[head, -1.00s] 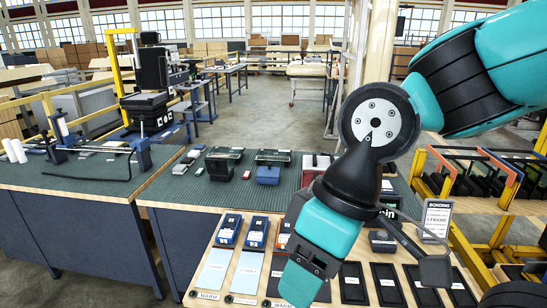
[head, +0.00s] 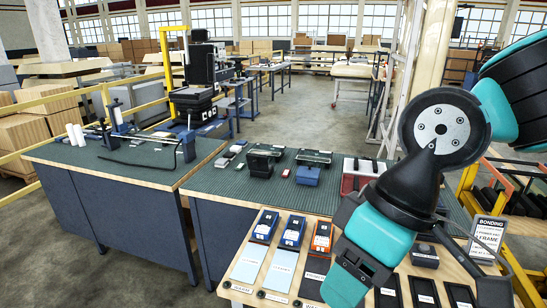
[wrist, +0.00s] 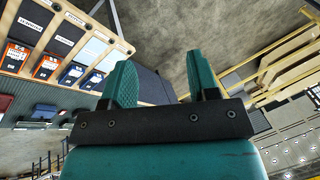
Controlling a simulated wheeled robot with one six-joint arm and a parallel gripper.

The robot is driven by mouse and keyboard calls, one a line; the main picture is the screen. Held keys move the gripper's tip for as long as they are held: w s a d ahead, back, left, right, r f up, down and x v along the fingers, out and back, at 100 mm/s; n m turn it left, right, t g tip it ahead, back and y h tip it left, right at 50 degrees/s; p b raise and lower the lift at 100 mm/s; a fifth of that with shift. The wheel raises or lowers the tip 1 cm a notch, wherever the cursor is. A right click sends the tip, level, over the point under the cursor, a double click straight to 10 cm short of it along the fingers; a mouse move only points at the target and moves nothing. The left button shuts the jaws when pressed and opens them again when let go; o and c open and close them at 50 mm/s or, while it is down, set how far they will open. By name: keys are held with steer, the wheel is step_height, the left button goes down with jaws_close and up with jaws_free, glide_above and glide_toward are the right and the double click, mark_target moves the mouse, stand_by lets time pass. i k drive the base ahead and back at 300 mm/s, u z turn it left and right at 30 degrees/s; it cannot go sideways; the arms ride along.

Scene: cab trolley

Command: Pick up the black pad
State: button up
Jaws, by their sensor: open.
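Black pads lie flat in a row on the light wooden board (head: 238,277). One black pad (head: 314,277) shows just left of my gripper in the head view. In the wrist view two black pads with white labels, one (wrist: 68,32) and another (wrist: 36,12), lie at the upper left. My gripper (head: 346,284) hangs above the board and hides part of it. In the wrist view my gripper (wrist: 160,70) has its two teal fingers wide apart with nothing between them. Which black pad is meant cannot be told.
Light blue sheets (head: 249,262) lie left of the black pads. Blue boxes (head: 264,226) and orange boxes (head: 321,237) stand behind them. Black trays (head: 424,292) lie to the right. A bonding sign (head: 487,236) stands at the right. A green-topped bench (head: 225,180) lies behind.

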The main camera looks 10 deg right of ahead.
mark_target(230, 155)
steer(key=u, duration=0.55)
steer(key=k, duration=0.65)
steer(key=u, duration=0.65)
steer(key=i, duration=3.1)
steer(key=z, duration=1.2)
steer(key=i, duration=1.25)
steer(key=z, duration=0.6)
